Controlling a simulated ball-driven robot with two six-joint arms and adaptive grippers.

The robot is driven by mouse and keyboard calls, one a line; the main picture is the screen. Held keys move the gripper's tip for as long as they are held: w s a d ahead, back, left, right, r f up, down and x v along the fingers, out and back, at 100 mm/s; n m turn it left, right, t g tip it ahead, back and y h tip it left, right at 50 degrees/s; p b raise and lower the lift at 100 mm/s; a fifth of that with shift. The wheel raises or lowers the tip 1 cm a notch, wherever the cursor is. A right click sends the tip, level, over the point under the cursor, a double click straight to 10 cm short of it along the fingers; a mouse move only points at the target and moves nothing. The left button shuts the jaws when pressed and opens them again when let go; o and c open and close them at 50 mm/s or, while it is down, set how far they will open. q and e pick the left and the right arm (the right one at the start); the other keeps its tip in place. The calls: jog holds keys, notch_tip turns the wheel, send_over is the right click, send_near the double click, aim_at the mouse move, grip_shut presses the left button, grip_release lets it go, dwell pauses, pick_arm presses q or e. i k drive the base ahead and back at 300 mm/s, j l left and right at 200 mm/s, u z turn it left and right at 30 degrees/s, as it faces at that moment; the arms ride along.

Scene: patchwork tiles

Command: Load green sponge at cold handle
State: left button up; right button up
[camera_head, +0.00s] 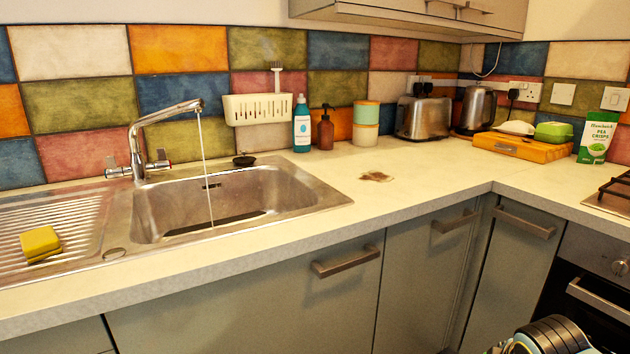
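A green sponge-like block (553,131) sits on the wooden board (522,147) on the right-hand counter, beside a white item (514,128). The steel tap (140,140) stands behind the sink with a thin stream of water running from its spout. It has a handle on each side: the left handle (112,169) and the right handle (160,162). The right one shows a reddish mark; the left one's colour is too small to tell. Neither gripper is in view. A dark, ringed part at the bottom right edge appears to be my own arm.
A yellow sponge (40,243) lies on the drainboard (70,220) left of the sink (230,200). A brown stain (376,177) marks the counter. A blue bottle (302,125), toaster (424,117), kettle (474,108) and green pouch (597,137) stand along the wall.

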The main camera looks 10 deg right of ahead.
aim_at(112, 171)
jog(key=l+u, duration=0.25)
jog(key=u, duration=0.2)
jog(key=l+u, duration=0.2)
jog(key=u, duration=0.25)
jog(key=l+u, duration=0.25)
jog(key=u, duration=0.2)
jog(key=k+j, duration=0.05)
